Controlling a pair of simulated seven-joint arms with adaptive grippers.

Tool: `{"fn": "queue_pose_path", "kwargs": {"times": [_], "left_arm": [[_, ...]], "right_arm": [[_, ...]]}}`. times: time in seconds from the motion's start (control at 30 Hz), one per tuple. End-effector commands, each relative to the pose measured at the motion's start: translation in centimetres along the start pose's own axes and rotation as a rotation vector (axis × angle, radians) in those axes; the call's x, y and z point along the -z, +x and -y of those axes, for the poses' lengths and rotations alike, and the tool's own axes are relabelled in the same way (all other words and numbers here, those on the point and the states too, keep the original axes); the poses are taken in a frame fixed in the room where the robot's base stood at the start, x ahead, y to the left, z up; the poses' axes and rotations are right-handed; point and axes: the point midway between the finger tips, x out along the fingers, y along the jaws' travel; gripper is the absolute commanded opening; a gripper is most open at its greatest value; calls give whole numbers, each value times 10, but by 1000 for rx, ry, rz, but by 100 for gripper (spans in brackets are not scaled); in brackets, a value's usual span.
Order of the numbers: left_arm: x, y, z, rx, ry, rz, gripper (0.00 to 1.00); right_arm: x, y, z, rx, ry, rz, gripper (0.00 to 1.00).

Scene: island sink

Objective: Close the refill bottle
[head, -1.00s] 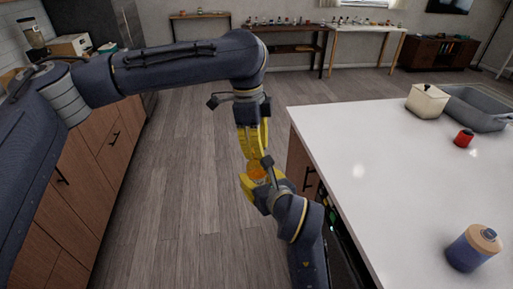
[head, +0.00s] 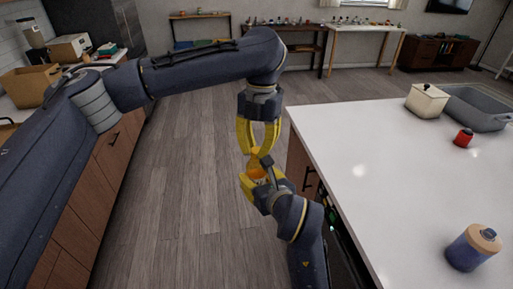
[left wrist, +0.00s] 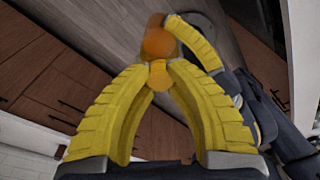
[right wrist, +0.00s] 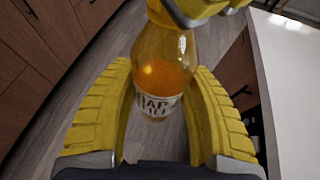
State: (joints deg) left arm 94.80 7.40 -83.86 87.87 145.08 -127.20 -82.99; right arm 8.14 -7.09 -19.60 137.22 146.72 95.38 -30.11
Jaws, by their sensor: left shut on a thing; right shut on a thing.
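The refill bottle (head: 257,172) is clear amber with orange liquid and a pale printed label. It is held upright in the air beside the island, and its body fills the middle of the right wrist view (right wrist: 162,68). My right gripper (head: 256,179) is shut around the bottle's body from below. My left gripper (head: 256,151) points down from above, its fingertips closed on a small orange cap (left wrist: 158,76) at the bottle's top. The left fingers bow apart above the tips. Whether the cap is seated on the neck cannot be told.
The white island top (head: 380,185) lies to the right, its edge close to my right arm. Wood cabinets line the left.

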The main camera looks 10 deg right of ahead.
Motion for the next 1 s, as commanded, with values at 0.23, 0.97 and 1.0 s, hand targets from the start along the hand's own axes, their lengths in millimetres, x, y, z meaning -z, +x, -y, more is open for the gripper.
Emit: {"fn": "queue_pose_path", "kwargs": {"times": [0.23, 0.97, 1.0], "left_arm": [[0, 0, 1, -58, 466, 1, 8], [1, 1, 1, -203, 1622, 3, 8], [1, 1, 1, -205, 1639, 3, 8]], "right_arm": [[0, 0, 0, 0, 0, 1, 0], [0, 0, 0, 0, 0, 1, 0], [0, 0, 0, 0, 0, 1, 0]]}}
